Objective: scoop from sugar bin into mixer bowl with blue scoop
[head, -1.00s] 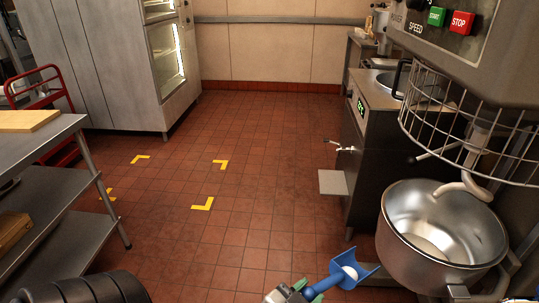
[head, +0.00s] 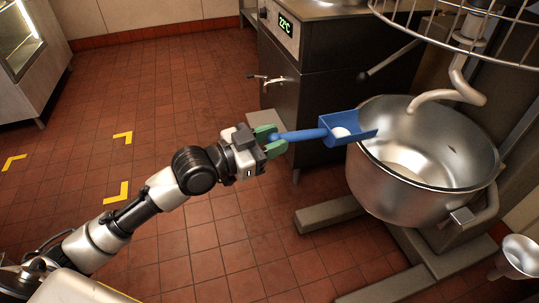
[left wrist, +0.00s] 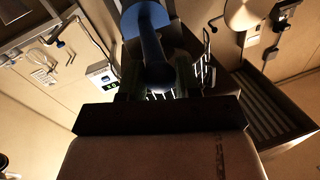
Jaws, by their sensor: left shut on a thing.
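My left gripper (head: 270,142) is shut on the handle of the blue scoop (head: 326,122). The scoop is about level, with a small white heap of what looks like sugar in it. Its lip overlaps the left rim of the steel mixer bowl (head: 380,188) in the head view; I cannot tell whether they touch. The bowl stands open, with some pale stuff on its bottom and the mixer hook (head: 458,95) above it. In the left wrist view the blue scoop (left wrist: 150,55) shows beyond the fingers. The sugar bin and my right gripper are not in view.
A wire guard (head: 450,32) hangs over the bowl. The mixer's base leg (head: 328,213) reaches out on the floor. A dark steel cooker (head: 305,75) with a tap stands behind. A small metal cup-like thing (head: 522,258) is at the lower right. The tiled floor at left is clear.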

